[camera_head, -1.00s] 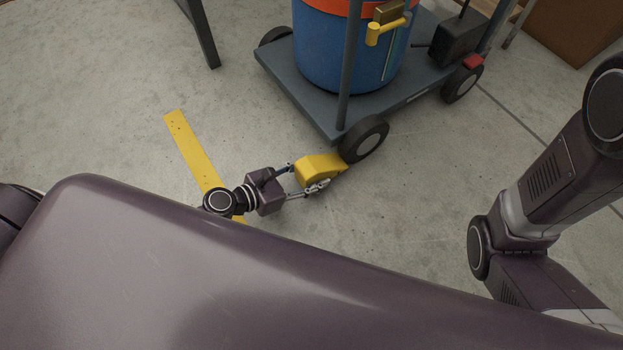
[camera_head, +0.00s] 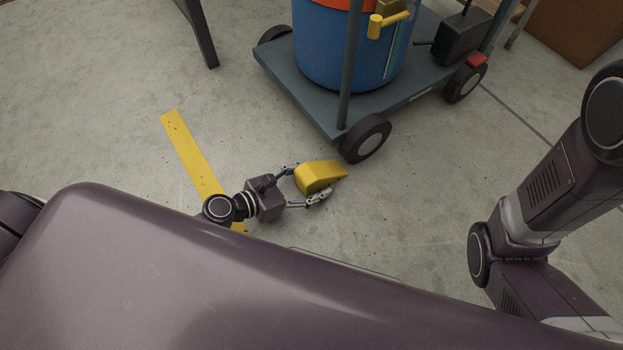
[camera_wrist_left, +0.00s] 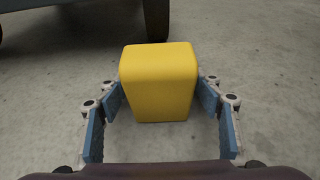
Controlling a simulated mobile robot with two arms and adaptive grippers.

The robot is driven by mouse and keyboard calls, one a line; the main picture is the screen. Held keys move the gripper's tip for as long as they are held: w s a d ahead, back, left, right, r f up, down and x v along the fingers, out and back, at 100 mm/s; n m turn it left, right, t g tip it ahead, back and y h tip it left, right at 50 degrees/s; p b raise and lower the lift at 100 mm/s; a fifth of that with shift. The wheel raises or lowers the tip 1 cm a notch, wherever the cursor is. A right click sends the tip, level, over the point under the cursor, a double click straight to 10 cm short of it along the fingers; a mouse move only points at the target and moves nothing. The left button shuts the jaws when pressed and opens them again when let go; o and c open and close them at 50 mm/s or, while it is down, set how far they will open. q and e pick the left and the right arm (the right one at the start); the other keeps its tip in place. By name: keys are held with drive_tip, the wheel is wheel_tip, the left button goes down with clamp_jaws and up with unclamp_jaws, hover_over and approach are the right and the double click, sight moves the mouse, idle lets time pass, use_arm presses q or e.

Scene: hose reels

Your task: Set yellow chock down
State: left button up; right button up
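The yellow chock (camera_head: 320,176) is a wedge that appears to rest on the concrete floor, its thin end pointing right, just in front of the cart's near wheel (camera_head: 365,139). A small strip of floor shows between them. My left gripper (camera_head: 309,181) is open around the chock, one finger on each side. In the left wrist view the chock's blunt end (camera_wrist_left: 160,82) stands between the blue finger pads, with narrow gaps at its sides. My right arm shows at the right of the head view, but its gripper is out of sight.
The grey cart (camera_head: 310,100) carries a blue drum (camera_head: 335,55) with an orange band. A yellow floor strip (camera_head: 190,152) lies left of my left gripper. A dark table leg (camera_head: 200,35) stands at upper left. The floor right of the chock is clear.

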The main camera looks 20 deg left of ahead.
use_arm(q)
drive_tip(key=shift+r, duration=0.15)
drive_tip(key=p+v, duration=0.4)
drive_tip(key=v, duration=0.6)
drive_tip(key=shift+s+a+r, duration=0.1)
drive_tip(key=shift+s+r, duration=0.1)
drive_tip(key=shift+s, duration=0.05)
drive_tip(key=shift+s+a+r, duration=0.2)
drive_tip(key=shift+s+a, duration=0.2)
drive_tip(key=shift+s, duration=0.1)
